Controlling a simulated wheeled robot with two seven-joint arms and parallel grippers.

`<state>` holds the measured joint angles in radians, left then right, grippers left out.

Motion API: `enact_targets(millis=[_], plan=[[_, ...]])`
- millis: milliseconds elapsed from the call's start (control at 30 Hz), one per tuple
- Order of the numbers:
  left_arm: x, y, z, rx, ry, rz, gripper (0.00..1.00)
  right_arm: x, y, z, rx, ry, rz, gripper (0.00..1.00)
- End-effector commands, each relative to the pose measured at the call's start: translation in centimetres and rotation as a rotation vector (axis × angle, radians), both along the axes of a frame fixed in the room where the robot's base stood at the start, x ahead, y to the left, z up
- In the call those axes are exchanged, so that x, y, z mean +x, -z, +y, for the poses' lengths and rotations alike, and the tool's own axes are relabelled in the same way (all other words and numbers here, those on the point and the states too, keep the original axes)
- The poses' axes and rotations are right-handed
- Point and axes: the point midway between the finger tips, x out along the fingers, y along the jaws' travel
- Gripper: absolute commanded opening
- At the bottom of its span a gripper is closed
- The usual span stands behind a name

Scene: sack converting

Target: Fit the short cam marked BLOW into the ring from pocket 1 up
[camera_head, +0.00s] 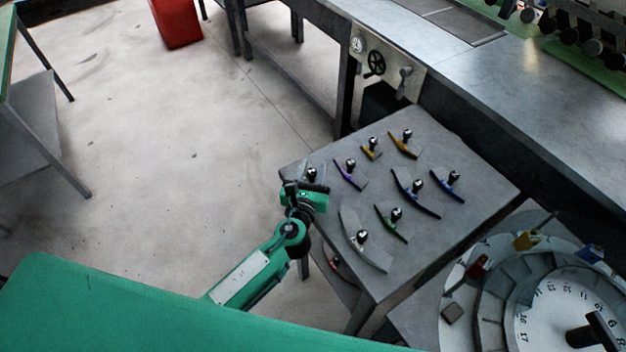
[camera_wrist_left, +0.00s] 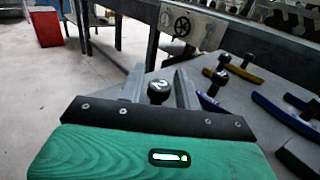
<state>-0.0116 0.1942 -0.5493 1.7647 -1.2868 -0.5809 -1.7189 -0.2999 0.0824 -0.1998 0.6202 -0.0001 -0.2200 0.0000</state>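Several cams with black knobs lie on the grey table (camera_head: 455,145): purple (camera_head: 348,174), small yellow (camera_head: 371,150), longer yellow (camera_head: 406,146), long blue (camera_head: 415,194), short blue (camera_head: 447,186), green (camera_head: 391,224) and pale grey (camera_head: 362,243). I cannot read BLOW on any. The ring (camera_head: 490,300) is around a numbered dial (camera_head: 560,315) at lower right; pocket 1 cannot be made out. My left gripper (camera_head: 316,187) is at the table's left corner. My right gripper is out of view.
Coloured blocks stand on the ring: red (camera_head: 478,267), yellow (camera_head: 527,240) and blue (camera_head: 590,253). A steel bench (camera_head: 470,75) with a handwheel panel (camera_head: 385,65) runs behind the table. A red bin (camera_head: 177,22) stands on open floor at the back.

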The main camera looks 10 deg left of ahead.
Motion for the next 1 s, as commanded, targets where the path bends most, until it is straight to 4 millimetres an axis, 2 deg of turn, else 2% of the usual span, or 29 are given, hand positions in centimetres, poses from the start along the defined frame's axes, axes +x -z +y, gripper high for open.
enact_targets(millis=[33,133,167,433,567,767,1000], plan=[[0.0,0.0,0.0,0.0,0.0,0.0,0.23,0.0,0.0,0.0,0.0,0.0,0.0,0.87],[0.0,0.0,0.0,0.0,0.0,0.0,0.03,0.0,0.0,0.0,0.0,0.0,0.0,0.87],[0.0,0.0,0.0,0.0,0.0,0.0,0.0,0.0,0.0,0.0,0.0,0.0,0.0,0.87],[0.0,-0.1,0.0,0.0,0.0,-0.001,0.0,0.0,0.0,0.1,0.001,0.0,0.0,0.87],[0.0,-0.8,0.0,-0.001,0.0,-0.002,0.0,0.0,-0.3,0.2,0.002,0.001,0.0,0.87],[0.0,-3.6,0.0,-0.003,0.0,-0.004,0.0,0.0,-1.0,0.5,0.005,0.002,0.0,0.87],[0.0,-9.5,0.0,-0.001,0.002,-0.007,0.0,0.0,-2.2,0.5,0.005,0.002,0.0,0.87]])
